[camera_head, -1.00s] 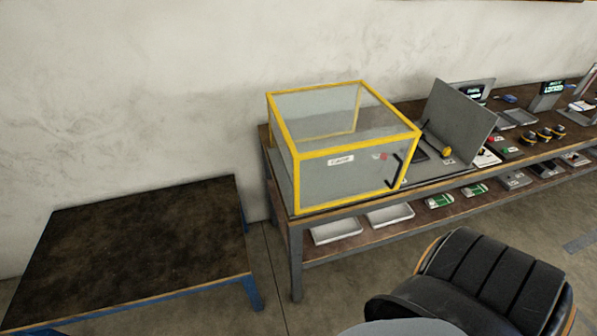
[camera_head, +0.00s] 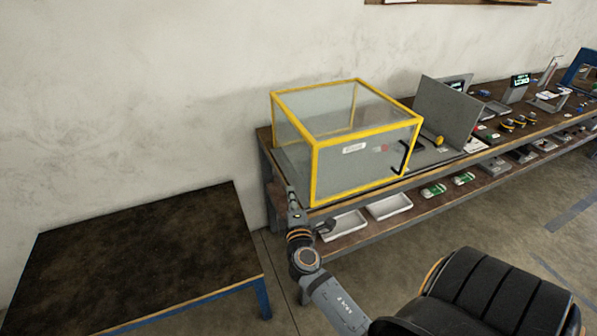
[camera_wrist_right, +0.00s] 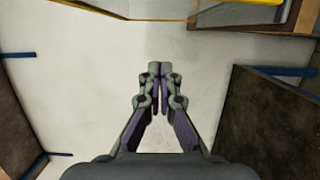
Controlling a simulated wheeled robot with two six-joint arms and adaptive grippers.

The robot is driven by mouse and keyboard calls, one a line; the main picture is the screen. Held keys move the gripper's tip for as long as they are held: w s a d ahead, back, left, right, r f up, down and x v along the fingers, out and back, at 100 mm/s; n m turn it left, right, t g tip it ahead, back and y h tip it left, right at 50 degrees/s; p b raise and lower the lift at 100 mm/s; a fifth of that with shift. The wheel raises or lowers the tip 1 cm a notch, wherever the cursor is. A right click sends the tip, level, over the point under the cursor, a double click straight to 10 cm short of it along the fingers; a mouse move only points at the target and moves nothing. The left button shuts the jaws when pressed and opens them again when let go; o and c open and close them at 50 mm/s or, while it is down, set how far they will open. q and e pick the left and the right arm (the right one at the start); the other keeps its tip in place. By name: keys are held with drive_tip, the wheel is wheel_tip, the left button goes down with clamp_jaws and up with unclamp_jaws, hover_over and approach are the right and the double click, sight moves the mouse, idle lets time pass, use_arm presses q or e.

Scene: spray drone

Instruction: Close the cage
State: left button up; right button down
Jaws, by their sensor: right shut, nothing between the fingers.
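The cage (camera_head: 365,128) is a clear-walled box with a yellow frame on the left end of the workbench. Its front panel carries a small label (camera_head: 354,148) and a black handle (camera_head: 401,157) near the right edge. The front looks in line with the frame, but I cannot tell whether it is fully shut. My right gripper (camera_head: 292,192) is beside the cage's lower left front corner, shut and empty. In the right wrist view the closed fingers (camera_wrist_right: 160,72) point toward a pale surface, with the yellow cage frame (camera_wrist_right: 238,18) beyond, apart from them. My left gripper is out of view.
The workbench (camera_head: 345,205) runs right along the wall, with trays on its lower shelf and a grey panel (camera_head: 446,112) right of the cage. A bare dark table (camera_head: 140,255) stands left.

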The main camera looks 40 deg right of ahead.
drive_tip(key=w+d+p, duration=0.4)
drive_tip(key=w+d, duration=0.4)
drive_tip(key=shift+d+r, duration=0.15)
drive_tip(key=shift+d, duration=0.15)
idle(0.3)
